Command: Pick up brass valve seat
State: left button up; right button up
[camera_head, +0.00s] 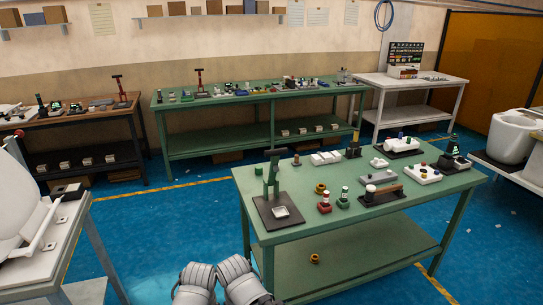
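A small brass-coloured ring-like part (321,188) lies on the near green workbench (300,216), left of the middle of its top. A second small brass-coloured part (315,258) lies on the bench's lower shelf (350,262). Both are small in the picture, and I cannot tell for sure which is the brass valve seat. Two grey ribbed parts of my own arms show at the bottom edge, in front of the bench and apart from both brass-coloured parts. Neither gripper's fingers show.
A dark plate with a green stand (272,185) is at the bench's left. Red and green small items (324,203), a grey block with a brown handle (385,191) and white trays crowd the top. Blue floor (195,225) is open to the left.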

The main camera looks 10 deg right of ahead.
aim_at(320, 189)
jog(key=i+l+z, duration=0.1)
jog(key=l, duration=0.25)
jog(key=i+l+z, duration=0.15)
jog(key=l, duration=0.2)
jog(key=i+l+z, duration=0.1)
jog(key=l, duration=0.25)
jog(key=i+l+z, duration=0.1)
jog(key=i+l, duration=0.2)
